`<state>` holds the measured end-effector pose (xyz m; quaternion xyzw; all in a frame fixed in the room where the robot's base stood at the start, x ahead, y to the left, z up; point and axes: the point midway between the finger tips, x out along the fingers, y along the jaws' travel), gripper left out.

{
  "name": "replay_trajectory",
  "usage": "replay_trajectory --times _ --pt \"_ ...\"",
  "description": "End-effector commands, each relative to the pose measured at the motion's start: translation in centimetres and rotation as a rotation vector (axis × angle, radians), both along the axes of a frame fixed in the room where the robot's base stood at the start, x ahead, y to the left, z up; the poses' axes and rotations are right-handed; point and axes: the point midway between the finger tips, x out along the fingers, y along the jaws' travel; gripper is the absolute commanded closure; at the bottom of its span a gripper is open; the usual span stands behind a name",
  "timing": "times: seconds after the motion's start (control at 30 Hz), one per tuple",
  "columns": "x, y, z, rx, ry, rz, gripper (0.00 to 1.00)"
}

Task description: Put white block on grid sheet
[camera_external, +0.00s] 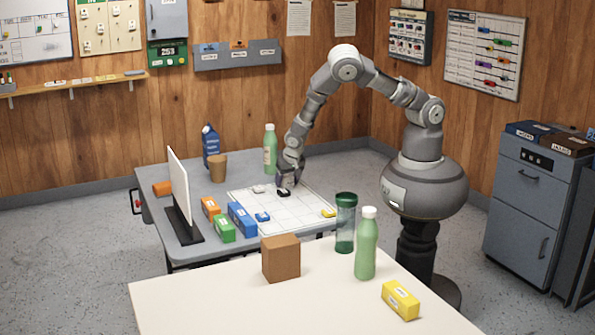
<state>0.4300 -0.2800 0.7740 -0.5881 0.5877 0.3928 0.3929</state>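The grid sheet (291,222) lies on the grey table, a white sheet with thin lines. A small whitish block (258,189) sits near its back left edge; it looks like the white block, and I cannot tell if it lies fully on the sheet. A black block (284,192), a small blue block (262,216) and a small yellow block (328,213) are on the sheet. My gripper (288,183) points down just above or at the black block, right of the whitish one. Its fingers are too small and dark to show whether they are open.
On the grey table (157,178) stand a white upright panel (179,188), orange (211,208), green (224,229) and larger blue (242,219) blocks, a brown cup (218,168), a blue carton (210,146) and a green bottle (270,150). A cream table (225,310) is in front.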

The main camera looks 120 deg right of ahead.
Motion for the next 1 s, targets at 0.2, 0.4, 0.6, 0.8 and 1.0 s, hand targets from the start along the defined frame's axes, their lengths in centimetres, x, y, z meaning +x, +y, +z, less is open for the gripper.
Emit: replay_trajectory --times 0.2,0.4,0.6,0.8,1.0 --pt "0.0 0.0 0.0 0.000 0.000 0.000 0.28" --pt "0.0 0.2 0.9 0.000 -0.001 0.001 0.28" --pt "0.1 1.8 5.0 -0.001 -0.002 0.002 0.28" --pt "0.1 3.5 9.2 0.000 -0.001 0.003 0.28" --pt "0.0 4.5 11.2 0.000 0.000 0.001 0.28"
